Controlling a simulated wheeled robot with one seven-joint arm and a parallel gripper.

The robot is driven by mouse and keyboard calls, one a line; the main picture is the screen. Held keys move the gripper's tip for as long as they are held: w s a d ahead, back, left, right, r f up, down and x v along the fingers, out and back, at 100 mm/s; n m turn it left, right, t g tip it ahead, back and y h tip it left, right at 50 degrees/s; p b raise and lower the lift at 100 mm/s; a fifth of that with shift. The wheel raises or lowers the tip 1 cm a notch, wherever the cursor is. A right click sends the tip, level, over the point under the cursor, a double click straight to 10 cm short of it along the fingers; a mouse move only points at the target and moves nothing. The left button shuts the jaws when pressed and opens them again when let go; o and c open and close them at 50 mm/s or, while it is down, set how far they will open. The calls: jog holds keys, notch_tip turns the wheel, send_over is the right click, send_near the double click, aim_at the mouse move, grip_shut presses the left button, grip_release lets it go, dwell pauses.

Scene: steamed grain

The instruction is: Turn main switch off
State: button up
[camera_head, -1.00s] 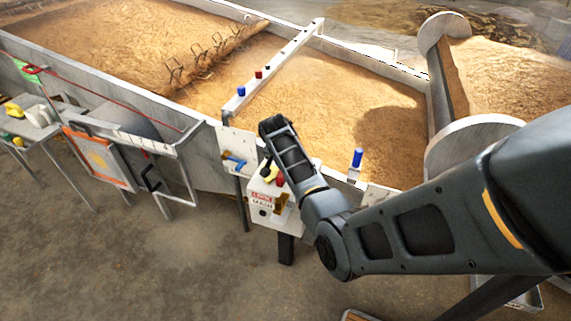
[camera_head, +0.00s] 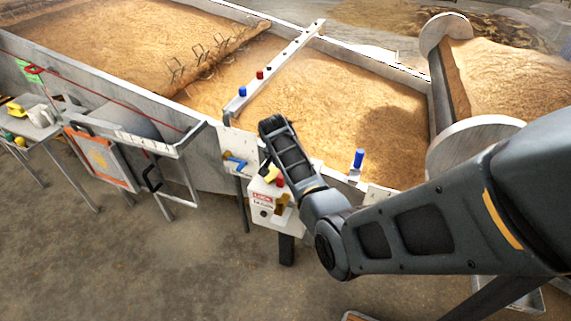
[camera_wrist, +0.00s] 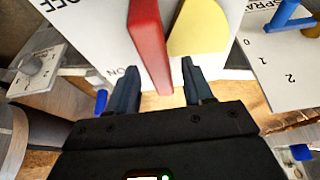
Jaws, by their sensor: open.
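The main switch is a red handle (camera_wrist: 148,40) on a white panel marked OFF and ON in the wrist view. A yellow part (camera_wrist: 200,28) sits just right of it. My gripper (camera_wrist: 158,68) is open, with one finger on each side of the red handle's near end. I cannot tell whether the fingers touch it. In the head view the white switch box (camera_head: 262,214) stands on a dark post, with the red handle (camera_head: 280,181) showing on top. My wrist is above it, and the fingers are mostly hidden there.
A panel with a blue lever (camera_head: 236,161) stands left of the switch box; its numbered dial plate (camera_wrist: 285,70) shows at right in the wrist view. A blue knob (camera_head: 358,158) is to the right. The grain bed's metal wall (camera_head: 205,170) runs behind. The floor in front is clear.

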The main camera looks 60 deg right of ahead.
jog(key=v, duration=0.7)
jog(key=shift+a+r, duration=0.2)
jog(key=shift+r, duration=0.15)
dwell(0.5)
